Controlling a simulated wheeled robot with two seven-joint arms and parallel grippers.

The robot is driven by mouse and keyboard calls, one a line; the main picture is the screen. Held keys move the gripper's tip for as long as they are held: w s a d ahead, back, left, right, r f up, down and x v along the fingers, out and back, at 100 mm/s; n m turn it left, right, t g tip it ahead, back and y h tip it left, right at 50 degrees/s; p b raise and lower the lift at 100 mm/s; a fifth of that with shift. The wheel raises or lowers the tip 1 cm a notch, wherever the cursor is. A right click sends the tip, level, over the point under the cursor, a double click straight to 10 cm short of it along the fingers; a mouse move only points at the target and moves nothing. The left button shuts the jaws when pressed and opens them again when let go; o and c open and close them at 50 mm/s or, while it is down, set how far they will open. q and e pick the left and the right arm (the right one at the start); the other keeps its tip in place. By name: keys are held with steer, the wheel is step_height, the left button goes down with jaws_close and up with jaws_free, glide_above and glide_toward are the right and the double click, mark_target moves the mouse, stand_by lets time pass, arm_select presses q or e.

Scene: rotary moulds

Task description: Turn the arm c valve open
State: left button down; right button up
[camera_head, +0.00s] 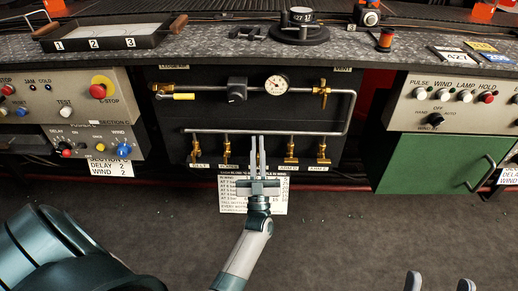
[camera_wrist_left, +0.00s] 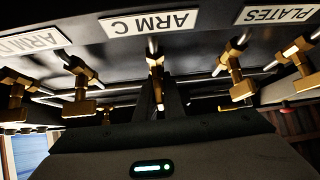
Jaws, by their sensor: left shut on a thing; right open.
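The arm C valve is a small brass valve (camera_wrist_left: 155,64) under the upside-down ARM C label (camera_wrist_left: 150,22) in the left wrist view. My left gripper (camera_wrist_left: 160,102) is shut on its narrow brass handle, which lies between the fingers. In the head view my left gripper (camera_head: 257,146) reaches up to the middle of the valve row and hides most of this valve and its label. The handle's exact angle is hard to tell. My right gripper (camera_head: 440,281) is open and empty at the bottom right, with only its fingertips showing.
Close neighbours are the PLATES valve (camera_wrist_left: 236,75) and the ARM D valve (camera_wrist_left: 80,82). Above the row run a steel pipe (camera_head: 345,115) and a gauge (camera_head: 276,84). A green cabinet (camera_head: 420,162) stands right. The floor in front is clear.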

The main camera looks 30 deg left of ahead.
arm_select(q)
steer(key=shift+n+g+y, duration=0.3)
steer(key=shift+n+y, duration=0.1)
arm_select(e)
steer(key=shift+r, duration=0.15)
arm_select(q)
steer(key=c, duration=1.9)
jaws_free()
